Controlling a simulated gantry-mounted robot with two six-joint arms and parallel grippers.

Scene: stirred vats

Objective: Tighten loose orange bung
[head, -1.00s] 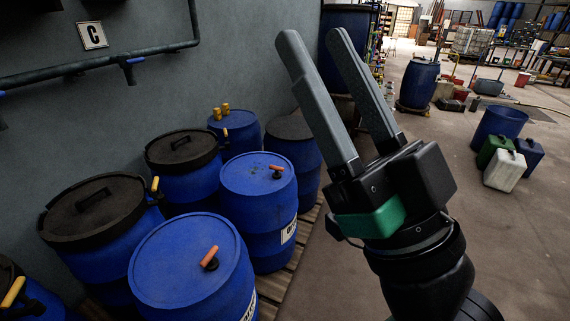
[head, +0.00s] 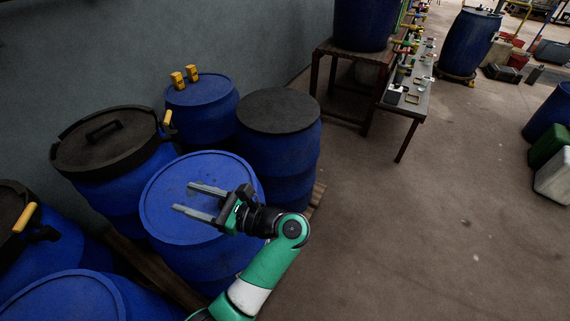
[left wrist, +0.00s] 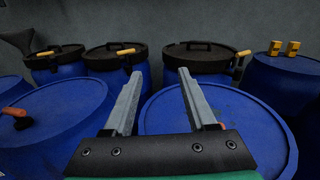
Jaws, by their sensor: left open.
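The blue drum (head: 165,225) stands upright, and my left gripper (head: 182,198) is over its lid with jaws apart, fingers pointing left in the head view. In the left wrist view the same open gripper (left wrist: 157,75) spans over drum lids. A bit of orange bung (left wrist: 215,126) shows by the right finger above the near drum's lid (left wrist: 255,125); most of it is hidden, and I cannot tell how it sits. In the head view this bung is hidden behind the gripper. Another orange bung (left wrist: 17,113) sits on the drum at the left. My right gripper is out of view.
Black-lidded drums with yellow-handled clamps (head: 112,140) stand behind along the wall. A blue drum with two yellow caps (head: 200,100) and a dark-topped drum (head: 278,110) are close by. A metal bench (head: 405,105) stands further back.

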